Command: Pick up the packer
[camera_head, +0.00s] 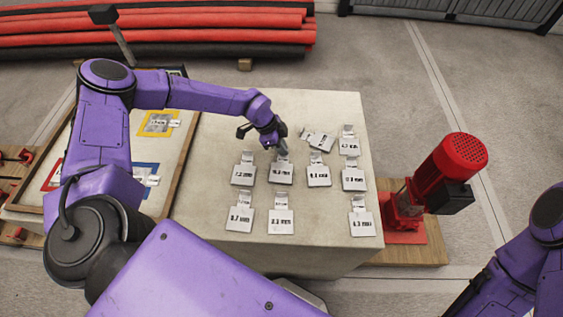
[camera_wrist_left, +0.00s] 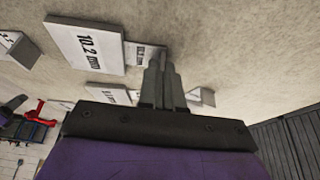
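Several flat grey-white packers with printed thickness labels and narrow tabs lie on the pale table (camera_head: 310,255). My right gripper is out of view; only part of my right arm shows at lower right.
Neighbouring packers (camera_head: 243,173) (camera_head: 319,175) lie close on both sides, and a tilted one (camera_head: 320,140) lies behind. A red pump motor (camera_head: 440,175) stands right of the table. A framed board (camera_head: 190,150) with coloured squares is at left.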

